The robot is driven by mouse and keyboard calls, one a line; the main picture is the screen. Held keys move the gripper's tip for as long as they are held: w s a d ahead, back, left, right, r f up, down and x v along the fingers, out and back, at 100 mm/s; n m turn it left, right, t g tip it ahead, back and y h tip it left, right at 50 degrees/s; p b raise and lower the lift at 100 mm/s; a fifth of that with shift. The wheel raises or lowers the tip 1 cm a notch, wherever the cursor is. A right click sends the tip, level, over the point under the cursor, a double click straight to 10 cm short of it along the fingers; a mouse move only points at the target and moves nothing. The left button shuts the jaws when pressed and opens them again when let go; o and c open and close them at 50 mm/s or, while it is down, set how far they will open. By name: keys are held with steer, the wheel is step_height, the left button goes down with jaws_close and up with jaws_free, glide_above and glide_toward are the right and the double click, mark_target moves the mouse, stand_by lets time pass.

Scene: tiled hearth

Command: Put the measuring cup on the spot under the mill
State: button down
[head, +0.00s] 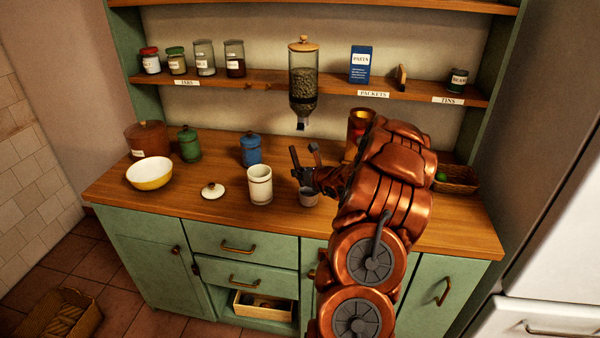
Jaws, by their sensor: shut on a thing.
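The mill (303,88), a clear hopper of dark grains with a wooden lid, is mounted at the shelf edge, its spout above the counter. The measuring cup (308,199) is a small pale cup, low at the counter, in front of and below the mill. My gripper (304,174) is shut on it, and its dark fingers and my copper arm hide the cup's upper part. I cannot tell whether the cup's base touches the wood. The spot under the mill shows no clear marking and is partly hidden by my gripper.
A white canister (259,186) stands just left of the cup, with a loose lid (212,190) beside it. A blue jar (251,149), green jar (189,145) and yellow bowl (150,174) stand farther left. A brass container (361,122) and basket (457,178) are right.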

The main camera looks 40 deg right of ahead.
steer(key=shift+f, duration=0.4)
steer(key=shift+f, duration=0.15)
steer(key=c, duration=1.1)
jaws_free()
steer(key=shift+r, duration=0.3)
steer(key=shift+s, duration=0.35)
steer(key=b+v, duration=0.2)
steer(key=v, duration=0.9)
steer(key=shift+s+a+r+b, duration=0.1)
steer(key=shift+s+b, duration=0.05)
steer(key=shift+b, duration=0.2)
